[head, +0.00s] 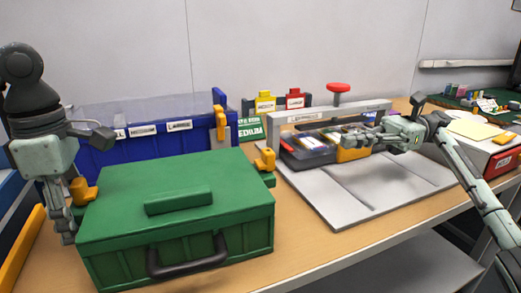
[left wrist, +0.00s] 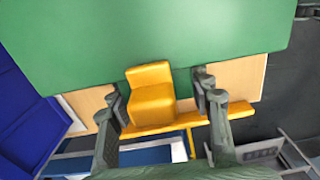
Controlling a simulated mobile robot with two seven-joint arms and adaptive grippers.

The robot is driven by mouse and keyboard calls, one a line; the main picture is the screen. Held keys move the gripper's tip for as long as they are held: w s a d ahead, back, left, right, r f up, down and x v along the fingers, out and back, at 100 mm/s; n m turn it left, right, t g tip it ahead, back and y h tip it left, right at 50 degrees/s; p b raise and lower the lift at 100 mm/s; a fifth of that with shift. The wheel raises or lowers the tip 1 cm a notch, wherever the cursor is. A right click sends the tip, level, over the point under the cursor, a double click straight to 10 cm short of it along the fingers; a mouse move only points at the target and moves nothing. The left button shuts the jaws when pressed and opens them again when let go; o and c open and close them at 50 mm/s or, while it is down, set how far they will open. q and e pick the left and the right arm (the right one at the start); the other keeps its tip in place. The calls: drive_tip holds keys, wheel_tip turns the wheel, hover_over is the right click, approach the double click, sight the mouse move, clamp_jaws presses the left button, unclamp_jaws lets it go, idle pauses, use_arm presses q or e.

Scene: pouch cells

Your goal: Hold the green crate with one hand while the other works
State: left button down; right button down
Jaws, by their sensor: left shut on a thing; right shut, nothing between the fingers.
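The green crate (head: 175,237) stands at the front left of the table with its lid on. A black handle (head: 187,262) is on its front, and yellow side grips (head: 82,190) (head: 265,160) sit at its two ends. My left gripper (head: 66,228) points down at the crate's left end, shut on the left yellow grip. In the left wrist view the fingers (left wrist: 160,95) stand either side of that yellow grip (left wrist: 152,97), beside the green lid (left wrist: 160,35). My right gripper (head: 350,140) is shut and empty, above the grey station by the dark tray (head: 308,152).
A blue bin (head: 160,145) with a clear lid stands behind the crate. A grey press station (head: 340,195) with a red knob (head: 338,87) is right of the crate. Red and yellow labelled holders (head: 280,101) stand behind.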

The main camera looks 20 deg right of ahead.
drive_tip(key=shift+a, duration=0.1)
drive_tip(key=a, duration=1.4)
drive_tip(key=shift+s, duration=0.45)
drive_tip(key=shift+s+a, duration=0.1)
drive_tip(key=shift+a, duration=1)
drive_tip(key=d, duration=1.4)
drive_tip(key=shift+w, duration=0.45)
